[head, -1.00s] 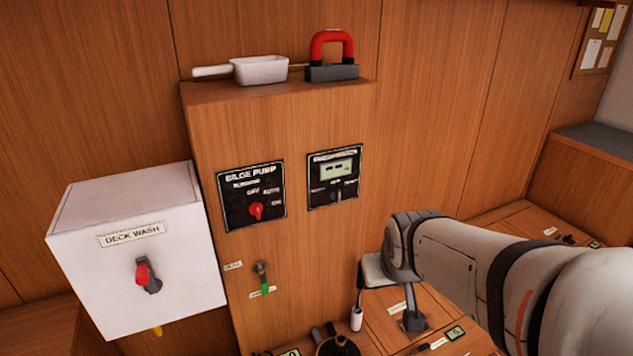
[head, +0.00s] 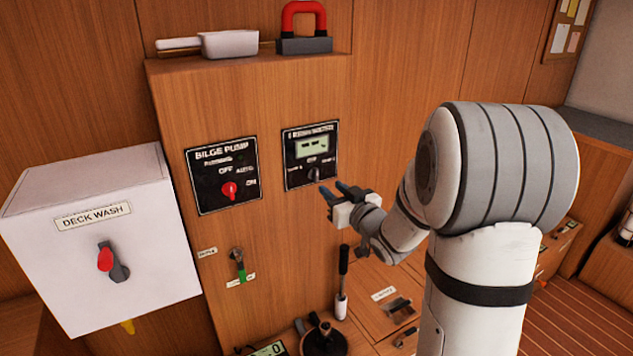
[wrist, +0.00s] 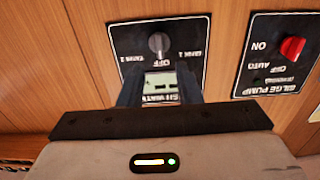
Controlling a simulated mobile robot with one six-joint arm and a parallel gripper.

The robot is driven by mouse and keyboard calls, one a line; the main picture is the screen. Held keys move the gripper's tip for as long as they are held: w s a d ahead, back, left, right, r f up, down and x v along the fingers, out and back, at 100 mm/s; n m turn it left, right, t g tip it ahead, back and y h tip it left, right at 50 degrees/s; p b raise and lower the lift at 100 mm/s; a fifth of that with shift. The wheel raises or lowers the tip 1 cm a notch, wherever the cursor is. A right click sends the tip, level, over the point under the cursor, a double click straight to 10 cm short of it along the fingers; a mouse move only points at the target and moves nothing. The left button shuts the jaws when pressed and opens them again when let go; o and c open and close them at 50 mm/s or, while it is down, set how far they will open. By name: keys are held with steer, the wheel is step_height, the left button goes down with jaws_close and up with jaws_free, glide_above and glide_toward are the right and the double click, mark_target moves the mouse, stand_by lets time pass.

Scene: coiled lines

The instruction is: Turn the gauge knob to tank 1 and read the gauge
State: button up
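The gauge panel (head: 311,156) is black, on the wooden cabinet front, with a small pale display (head: 311,147) at its top showing dashes. The grey gauge knob (head: 314,174) sits below it and looks upright, towards OFF. In the wrist view the panel is upside down, with the knob (wrist: 158,42) between the TANK 1 label (wrist: 189,55) and the TANK 2 label (wrist: 133,58). My gripper (head: 336,192) is just in front and to the lower right of the knob. Its dark fingers (wrist: 158,82) are apart and empty, with the knob beyond them.
The bilge pump panel (head: 222,176) with a red knob is left of the gauge. A white deck wash box (head: 95,245) juts out further left. A green-handled valve (head: 238,265) and an upright black-and-white lever (head: 342,283) are below. A white scoop (head: 230,44) and red-handled block (head: 304,28) lie on top.

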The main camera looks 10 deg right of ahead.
mark_target(317, 176)
steer(key=x, duration=0.6)
steer(key=shift+w+a+p, duration=0.15)
steer(key=shift+w+p, duration=0.15)
steer(key=shift+w, duration=0.05)
steer(key=shift+c, duration=0.5)
